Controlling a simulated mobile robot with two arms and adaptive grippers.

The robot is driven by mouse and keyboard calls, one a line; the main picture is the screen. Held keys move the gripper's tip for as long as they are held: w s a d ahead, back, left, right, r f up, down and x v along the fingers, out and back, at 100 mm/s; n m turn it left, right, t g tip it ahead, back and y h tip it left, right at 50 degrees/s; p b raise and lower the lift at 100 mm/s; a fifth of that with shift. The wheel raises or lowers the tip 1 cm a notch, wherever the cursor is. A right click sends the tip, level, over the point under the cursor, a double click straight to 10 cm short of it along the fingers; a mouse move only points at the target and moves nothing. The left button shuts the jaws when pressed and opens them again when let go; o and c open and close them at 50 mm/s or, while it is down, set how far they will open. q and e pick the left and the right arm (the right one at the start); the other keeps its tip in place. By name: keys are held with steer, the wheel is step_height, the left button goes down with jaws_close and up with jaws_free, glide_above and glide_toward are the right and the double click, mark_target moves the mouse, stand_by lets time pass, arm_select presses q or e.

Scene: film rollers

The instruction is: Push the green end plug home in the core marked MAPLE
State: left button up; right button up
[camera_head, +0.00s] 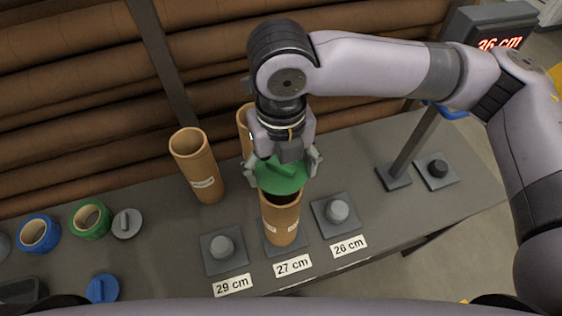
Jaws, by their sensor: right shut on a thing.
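My right gripper (284,170) is shut on a green end plug (282,178), a disc with a raised grip. It holds the plug over the mouth of a brown cardboard core (281,222). Part of the core's dark opening shows below the plug's near edge, so the plug is not flush in it. I cannot tell whether its far edge touches the rim. The core stands upright on the stand behind the 27 cm label (292,265). Its own labels are too small to read, so I cannot tell which core is marked MAPLE. My left gripper is not in view.
Another core (197,165) stands behind to the left, and one more (245,130) is partly hidden behind my gripper. Empty stands flank the held plug's core, at 29 cm (224,252) and 26 cm (336,213). Blue (39,234) and green (90,219) rings lie left. A display post (415,145) stands right.

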steer(key=f+b, duration=0.1)
steer(key=f, duration=0.1)
steer(key=f+b, duration=0.2)
steer(key=shift+w, duration=0.2)
steer(key=shift+f, duration=0.25)
steer(key=shift+f+b, duration=0.3)
steer(key=shift+f, duration=0.2)
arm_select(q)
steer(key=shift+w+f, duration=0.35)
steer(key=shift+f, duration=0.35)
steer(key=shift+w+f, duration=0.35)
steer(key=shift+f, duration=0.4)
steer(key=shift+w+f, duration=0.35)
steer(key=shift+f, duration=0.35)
arm_select(e)
steer(key=shift+f, duration=0.1)
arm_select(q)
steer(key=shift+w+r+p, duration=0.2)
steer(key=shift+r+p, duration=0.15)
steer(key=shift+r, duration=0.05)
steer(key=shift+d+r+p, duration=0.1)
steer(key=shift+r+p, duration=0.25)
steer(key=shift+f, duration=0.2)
arm_select(e)
steer(key=shift+f, duration=0.45)
steer(key=o, duration=1.3)
steer(key=shift+c, duration=0.2)
